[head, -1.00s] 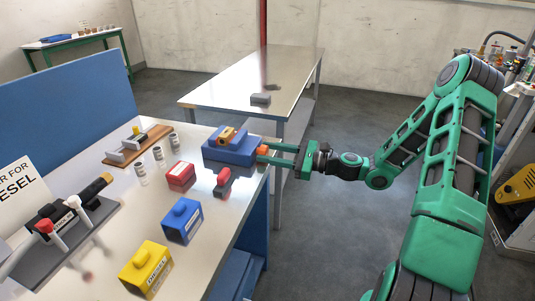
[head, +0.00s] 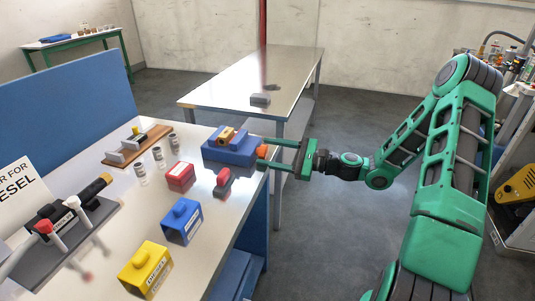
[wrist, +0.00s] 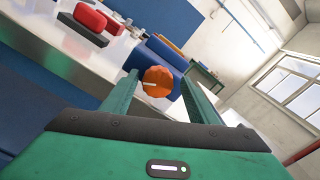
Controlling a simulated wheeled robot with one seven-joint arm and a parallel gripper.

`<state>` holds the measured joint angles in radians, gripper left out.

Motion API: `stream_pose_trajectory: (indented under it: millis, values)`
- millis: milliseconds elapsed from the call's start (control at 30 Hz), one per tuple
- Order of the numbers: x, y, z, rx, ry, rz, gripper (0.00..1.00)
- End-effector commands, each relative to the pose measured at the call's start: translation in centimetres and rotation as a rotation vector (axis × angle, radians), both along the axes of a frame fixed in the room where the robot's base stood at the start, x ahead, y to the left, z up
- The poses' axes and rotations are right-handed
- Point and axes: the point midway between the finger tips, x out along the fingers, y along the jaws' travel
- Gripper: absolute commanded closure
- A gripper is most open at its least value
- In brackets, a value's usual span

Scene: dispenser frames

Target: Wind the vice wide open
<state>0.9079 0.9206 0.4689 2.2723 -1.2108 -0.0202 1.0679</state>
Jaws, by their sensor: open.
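The blue vice (head: 232,152) sits at the far right corner of the metal-topped bench, with an orange-yellow piece (head: 227,134) on its top. Its orange knob (head: 262,151) faces right, towards my gripper (head: 269,152). In the wrist view the round ribbed knob (wrist: 158,80) has a white mark on its left side. My gripper (wrist: 160,78) is open, its two green fingers on either side of the knob with gaps showing. The vice body (wrist: 167,53) is partly hidden behind the knob, and I cannot tell how wide its jaws stand.
A red-topped block (head: 222,182), a red box (head: 180,177), a blue box (head: 182,221) and a yellow box (head: 146,268) stand on the bench (head: 217,222). Small cylinders stand further left. A second metal table (head: 250,82) is behind.

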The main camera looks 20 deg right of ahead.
Motion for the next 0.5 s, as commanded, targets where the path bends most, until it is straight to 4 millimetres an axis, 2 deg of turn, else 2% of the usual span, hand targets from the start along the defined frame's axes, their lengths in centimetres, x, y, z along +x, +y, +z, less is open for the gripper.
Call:
stream_pose_trajectory:
  millis: [233,500]
  values:
    - [-1.0,-1.3,-0.1,0.0,0.003,-0.001,0.45]
    - [-3.8,-5.5,-0.1,-0.001,0.003,-0.005,0.45]
